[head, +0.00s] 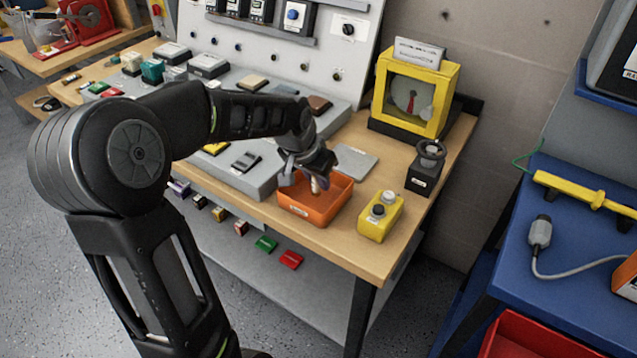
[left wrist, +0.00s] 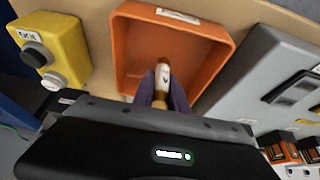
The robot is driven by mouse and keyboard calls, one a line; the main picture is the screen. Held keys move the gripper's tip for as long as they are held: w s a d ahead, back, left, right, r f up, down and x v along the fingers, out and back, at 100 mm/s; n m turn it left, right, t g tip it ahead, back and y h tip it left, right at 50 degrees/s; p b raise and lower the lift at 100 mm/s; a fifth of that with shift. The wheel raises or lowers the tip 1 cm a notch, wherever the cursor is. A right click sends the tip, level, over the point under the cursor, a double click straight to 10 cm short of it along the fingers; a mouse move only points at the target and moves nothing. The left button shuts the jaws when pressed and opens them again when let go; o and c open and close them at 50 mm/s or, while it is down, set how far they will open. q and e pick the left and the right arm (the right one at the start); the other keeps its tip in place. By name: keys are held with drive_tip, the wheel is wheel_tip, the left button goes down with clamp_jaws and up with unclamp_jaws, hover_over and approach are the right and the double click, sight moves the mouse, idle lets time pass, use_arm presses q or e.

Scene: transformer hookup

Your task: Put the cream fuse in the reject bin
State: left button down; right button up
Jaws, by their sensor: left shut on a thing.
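The cream fuse (left wrist: 163,76) is held between the fingers of my left gripper (left wrist: 164,94), which is shut on it. In the head view the fuse (head: 315,186) hangs upright below the left gripper (head: 312,176). The orange reject bin (head: 313,213) stands on the wooden bench. The fuse is over the bin's opening, and in the left wrist view it shows against the orange bin (left wrist: 222,62). I cannot tell how far it is above the bin floor. My right gripper is not in view.
A yellow button box (head: 380,217) stands right of the bin, with a small black device (head: 426,172) behind it. A yellow-framed meter (head: 414,95) is at the back. A grey panel (head: 245,177) lies left of the bin.

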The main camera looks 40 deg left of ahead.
use_arm(q)
drive_tip(key=shift+f, duration=0.65)
drive_tip(key=shift+f, duration=0.25)
drive_tip(key=c, duration=1.3)
unclamp_jaws()
drive_tip(key=shift+r, duration=0.1)
drive_tip(key=shift+r, duration=0.15)
drive_tip(key=shift+r, duration=0.2)
drive_tip(key=v, duration=1.1)
drive_tip(key=shift+s+r, duration=0.25)
drive_tip(key=shift+r, duration=0.05)
